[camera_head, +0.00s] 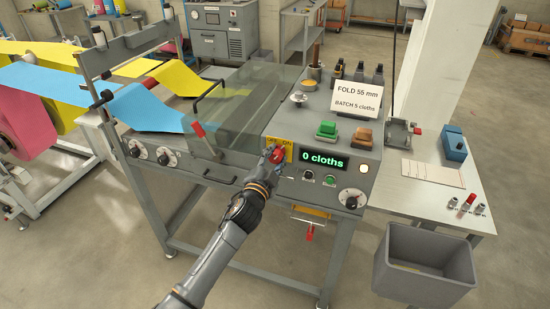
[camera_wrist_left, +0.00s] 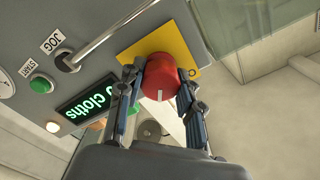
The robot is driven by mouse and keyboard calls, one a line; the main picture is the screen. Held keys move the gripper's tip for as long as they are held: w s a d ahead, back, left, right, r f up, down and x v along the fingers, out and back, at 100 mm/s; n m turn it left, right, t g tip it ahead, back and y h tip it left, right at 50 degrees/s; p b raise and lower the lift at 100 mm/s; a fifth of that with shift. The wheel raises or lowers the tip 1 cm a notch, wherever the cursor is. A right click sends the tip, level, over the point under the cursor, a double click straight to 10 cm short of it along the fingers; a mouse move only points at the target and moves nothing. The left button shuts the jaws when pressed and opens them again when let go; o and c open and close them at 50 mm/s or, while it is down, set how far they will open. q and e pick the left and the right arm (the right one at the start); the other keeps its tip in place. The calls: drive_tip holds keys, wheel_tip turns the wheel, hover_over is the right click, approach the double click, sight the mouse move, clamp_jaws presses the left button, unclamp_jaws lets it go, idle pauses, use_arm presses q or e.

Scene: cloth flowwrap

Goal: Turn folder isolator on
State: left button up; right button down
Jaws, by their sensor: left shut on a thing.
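The folder isolator is a red rotary knob on a yellow plate (camera_head: 276,144) on the front panel of the folder machine. In the left wrist view the red knob (camera_wrist_left: 161,78) sits between my finger pads, in front of the yellow plate (camera_wrist_left: 172,42). My left gripper (camera_head: 275,158) is shut on the knob from the front. The green display (camera_head: 322,162) reads "0 cloths". My right gripper is not in view.
Right of the knob are a green start button (camera_head: 330,180), a jog switch (camera_head: 308,175) and a dial (camera_head: 352,198). A clear cover (camera_head: 235,105) lies to the left. A grey bin (camera_head: 424,265) stands at lower right, beside a side table (camera_head: 420,200).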

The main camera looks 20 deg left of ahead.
use_arm(q)
drive_tip(key=shift+m, duration=1.1)
drive_tip(key=o, duration=1.2)
drive_tip(key=s, duration=1.2)
drive_tip(key=shift+a, duration=0.2)
drive_tip(key=shift+f, duration=0.15)
